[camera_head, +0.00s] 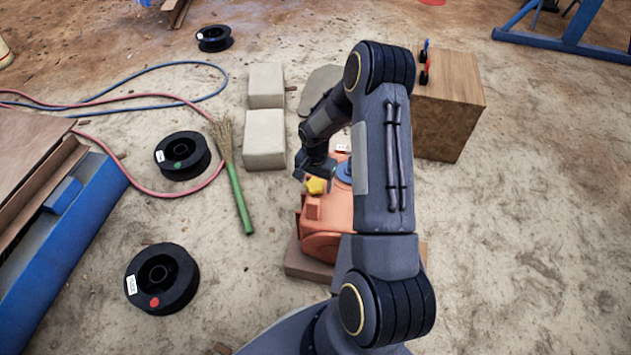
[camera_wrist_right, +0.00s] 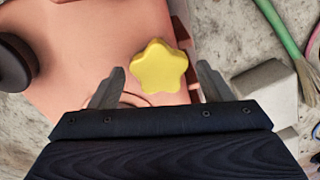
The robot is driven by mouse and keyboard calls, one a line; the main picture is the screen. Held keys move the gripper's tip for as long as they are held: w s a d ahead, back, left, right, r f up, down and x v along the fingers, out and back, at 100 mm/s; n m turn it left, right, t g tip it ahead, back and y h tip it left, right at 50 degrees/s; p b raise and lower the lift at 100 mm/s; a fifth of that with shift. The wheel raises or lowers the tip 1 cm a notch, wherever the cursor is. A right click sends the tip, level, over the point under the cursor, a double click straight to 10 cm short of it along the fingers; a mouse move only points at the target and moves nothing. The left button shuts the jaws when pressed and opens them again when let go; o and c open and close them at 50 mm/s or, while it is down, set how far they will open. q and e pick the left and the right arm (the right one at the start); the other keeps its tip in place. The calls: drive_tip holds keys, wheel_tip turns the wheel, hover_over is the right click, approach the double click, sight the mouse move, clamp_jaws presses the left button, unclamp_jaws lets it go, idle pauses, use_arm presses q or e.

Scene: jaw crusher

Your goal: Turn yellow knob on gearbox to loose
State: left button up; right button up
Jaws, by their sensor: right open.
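The yellow star-shaped knob (camera_head: 316,186) sits on the orange gearbox (camera_head: 325,222), which rests on a low wooden base (camera_head: 306,264). My right gripper (camera_head: 317,174) is at the knob, and my right arm covers much of the gearbox in the head view. In the right wrist view the knob (camera_wrist_right: 159,66) lies between and just beyond the two open fingers of the right gripper (camera_wrist_right: 158,84), with a visible gap on both sides. The orange casing (camera_wrist_right: 80,40) lies behind the knob. My left gripper is not in view.
A wooden box (camera_head: 449,110) with small red and blue items stands to the right. Pale blocks (camera_head: 264,140), a green-handled broom (camera_head: 238,190), black spools (camera_head: 162,279) and hoses (camera_head: 150,95) lie to the left.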

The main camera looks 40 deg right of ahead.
drive_tip(key=c, duration=1)
drive_tip(key=shift+n, duration=0.3)
drive_tip(key=n, duration=0.4)
drive_tip(key=shift+a+p, duration=0.1)
drive_tip(key=shift+p, duration=0.2)
drive_tip(key=n, duration=0.5)
drive_tip(key=shift+p, duration=0.35)
drive_tip(key=n, duration=0.4)
drive_tip(key=shift+a+n+p, duration=0.15)
drive_tip(key=shift+n+p, duration=0.15)
drive_tip(key=shift+n, duration=0.1)
drive_tip(key=shift+a+n+p, duration=0.1)
drive_tip(key=shift+n+p, duration=0.25)
drive_tip(key=shift+n, duration=2.25)
